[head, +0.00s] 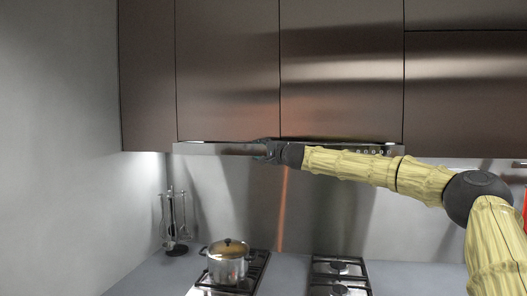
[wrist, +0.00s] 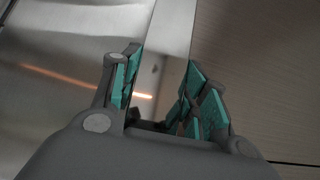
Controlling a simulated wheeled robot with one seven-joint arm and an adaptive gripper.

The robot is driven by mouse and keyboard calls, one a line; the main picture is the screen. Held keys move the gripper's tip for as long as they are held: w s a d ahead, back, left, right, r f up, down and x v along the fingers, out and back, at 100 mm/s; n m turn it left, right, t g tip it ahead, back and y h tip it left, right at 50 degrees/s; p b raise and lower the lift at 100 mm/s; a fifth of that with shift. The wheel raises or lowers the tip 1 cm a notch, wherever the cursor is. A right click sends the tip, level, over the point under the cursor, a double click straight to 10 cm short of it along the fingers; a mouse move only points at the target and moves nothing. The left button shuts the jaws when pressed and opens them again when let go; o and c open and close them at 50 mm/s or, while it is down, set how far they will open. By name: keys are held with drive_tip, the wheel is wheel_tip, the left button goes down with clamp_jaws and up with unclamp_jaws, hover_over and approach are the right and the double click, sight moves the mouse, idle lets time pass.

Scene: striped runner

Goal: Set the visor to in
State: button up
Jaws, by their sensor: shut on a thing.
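The visor (head: 215,149) is the thin metallic strip of the range hood under the upper cabinets. In the head view my gripper (head: 262,149) is at the visor's front edge, left of its middle. In the wrist view the visor (wrist: 174,35) runs as a light metal band between the teal-padded fingers of my gripper (wrist: 160,85). The gripper is shut on the visor, with a finger on each side of it. How far the visor stands out from the cabinets is hard to tell from these views.
Brown cabinets (head: 225,70) hang directly above the visor. Below are a lidded pot (head: 228,266) on the left hob, a second hob (head: 340,268) and a utensil stand (head: 173,220). The space between the visor and the counter is free.

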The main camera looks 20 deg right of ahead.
drive_tip(key=shift+r, duration=0.15)
drive_tip(key=o, duration=1.2)
drive_tip(key=shift+c, duration=0.2)
drive_tip(key=shift+o, duration=1.4)
drive_tip(key=shift+w+a, duration=0.2)
drive_tip(key=shift+a, duration=0.25)
drive_tip(key=shift+s+d+f, duration=0.1)
drive_tip(key=shift+s+d, duration=0.1)
drive_tip(key=shift+d, duration=0.25)
drive_tip(key=shift+s+d+f, duration=0.1)
drive_tip(key=shift+s+d, duration=0.1)
drive_tip(key=shift+d, duration=0.2)
drive_tip(key=s, duration=1.1)
drive_tip(key=shift+d+r, duration=0.15)
drive_tip(key=shift+d, duration=0.2)
drive_tip(key=shift+d, duration=0.1)
